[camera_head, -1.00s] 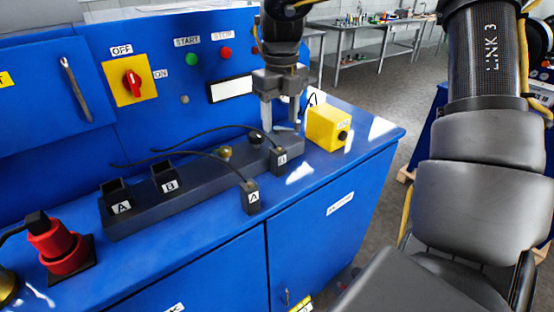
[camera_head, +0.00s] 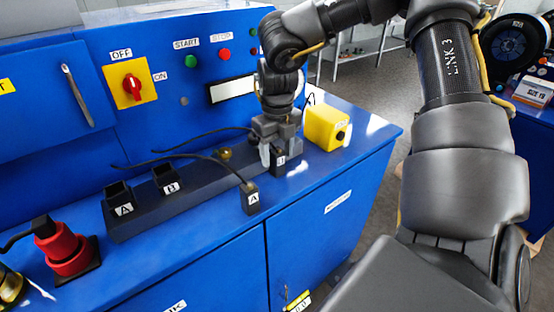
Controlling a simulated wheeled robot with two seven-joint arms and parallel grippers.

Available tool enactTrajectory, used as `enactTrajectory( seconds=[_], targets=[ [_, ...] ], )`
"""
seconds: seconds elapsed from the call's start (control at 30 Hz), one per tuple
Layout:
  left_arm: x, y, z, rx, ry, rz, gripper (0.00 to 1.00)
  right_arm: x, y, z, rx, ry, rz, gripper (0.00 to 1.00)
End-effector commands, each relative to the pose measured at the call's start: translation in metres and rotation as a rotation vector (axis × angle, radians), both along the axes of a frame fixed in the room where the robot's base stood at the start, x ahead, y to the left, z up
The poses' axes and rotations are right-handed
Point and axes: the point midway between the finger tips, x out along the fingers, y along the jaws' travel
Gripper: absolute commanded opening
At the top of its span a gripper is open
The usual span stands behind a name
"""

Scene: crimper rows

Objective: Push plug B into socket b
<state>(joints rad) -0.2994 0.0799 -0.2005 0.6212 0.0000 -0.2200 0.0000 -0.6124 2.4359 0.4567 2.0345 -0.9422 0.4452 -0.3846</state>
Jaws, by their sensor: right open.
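Plug B (camera_head: 279,165), a small black block with a white B label, stands at the right end of the dark bar on the blue bench. A black cable runs from it to the left. My right gripper (camera_head: 278,156) is low over plug B, its open fingers to either side of it. I cannot tell whether they touch it. Socket b (camera_head: 166,180), a black open-topped box labelled B, sits farther left on the bar and looks empty. My left gripper is not in view.
Socket A (camera_head: 120,200) stands left of socket b. A yellow box (camera_head: 326,127) is close to the right of my right gripper. A red connector (camera_head: 64,250) stands at the front left.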

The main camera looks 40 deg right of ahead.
Motion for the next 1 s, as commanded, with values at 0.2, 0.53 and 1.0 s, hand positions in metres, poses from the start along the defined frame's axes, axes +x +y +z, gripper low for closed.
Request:
enactTrajectory(
  seconds=[0.2,0.53,1.0],
  targets=[
    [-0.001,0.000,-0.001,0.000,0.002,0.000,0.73,0.000,0.000,0.000,0.000,-0.001,0.000,0.44],
    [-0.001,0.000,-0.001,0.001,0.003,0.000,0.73,0.000,0.000,0.000,0.000,-0.001,0.000,0.05],
    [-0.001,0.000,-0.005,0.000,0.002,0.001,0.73,0.002,0.000,0.021,-0.002,-0.007,0.000,0.01]
  ],
)
